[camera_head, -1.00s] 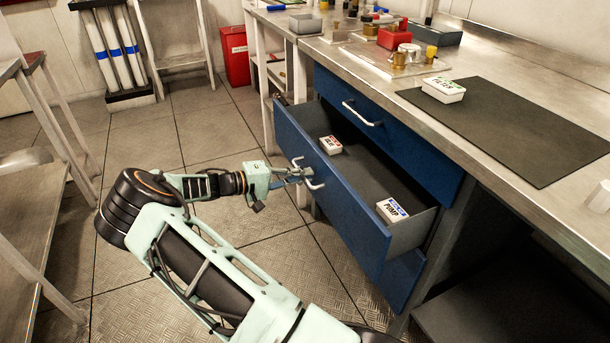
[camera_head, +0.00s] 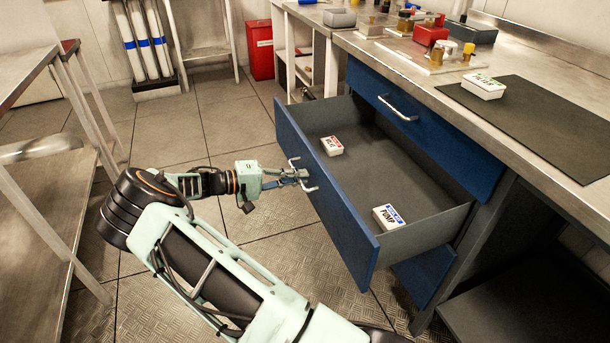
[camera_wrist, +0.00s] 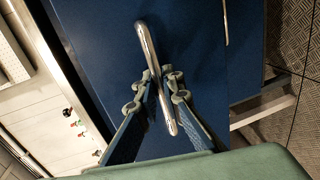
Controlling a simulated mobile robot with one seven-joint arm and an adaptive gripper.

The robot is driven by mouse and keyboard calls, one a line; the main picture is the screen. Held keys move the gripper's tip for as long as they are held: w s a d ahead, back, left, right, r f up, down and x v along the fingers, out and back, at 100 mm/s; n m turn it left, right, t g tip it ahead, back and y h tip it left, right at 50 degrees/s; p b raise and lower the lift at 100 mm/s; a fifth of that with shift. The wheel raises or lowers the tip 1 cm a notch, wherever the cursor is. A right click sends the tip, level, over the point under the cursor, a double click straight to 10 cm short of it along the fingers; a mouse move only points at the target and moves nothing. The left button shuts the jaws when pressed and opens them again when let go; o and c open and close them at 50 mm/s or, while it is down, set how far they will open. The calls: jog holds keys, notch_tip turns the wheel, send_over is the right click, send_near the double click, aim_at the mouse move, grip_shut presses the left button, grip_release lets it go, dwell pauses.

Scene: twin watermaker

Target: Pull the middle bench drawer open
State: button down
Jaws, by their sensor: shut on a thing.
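The middle bench drawer (camera_head: 330,200) is blue-fronted with a grey inside and stands well out from the bench. Its metal bar handle (camera_head: 311,187) is on the front. My gripper (camera_head: 298,176) is shut on this handle. In the wrist view, the two fingers (camera_wrist: 152,92) sit on either side of the handle (camera_wrist: 152,58), against the blue drawer front (camera_wrist: 200,75). Inside the drawer lie a white box with a red label (camera_head: 331,146) and a white box with a blue label marked PUMP (camera_head: 389,216).
The closed blue top drawer (camera_head: 430,125) is above, and part of a lower blue front (camera_head: 428,272) shows below. The bench top (camera_head: 420,62) holds a white box (camera_head: 484,87) on a dark mat (camera_head: 560,125). Another table (camera_head: 50,215) stands at left. Floor between is free.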

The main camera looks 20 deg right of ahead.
jog(key=shift+a, duration=0.4)
jog(key=c, duration=2.3)
grip_release()
jog(key=shift+c, duration=0.2)
jog(key=v, duration=1.2)
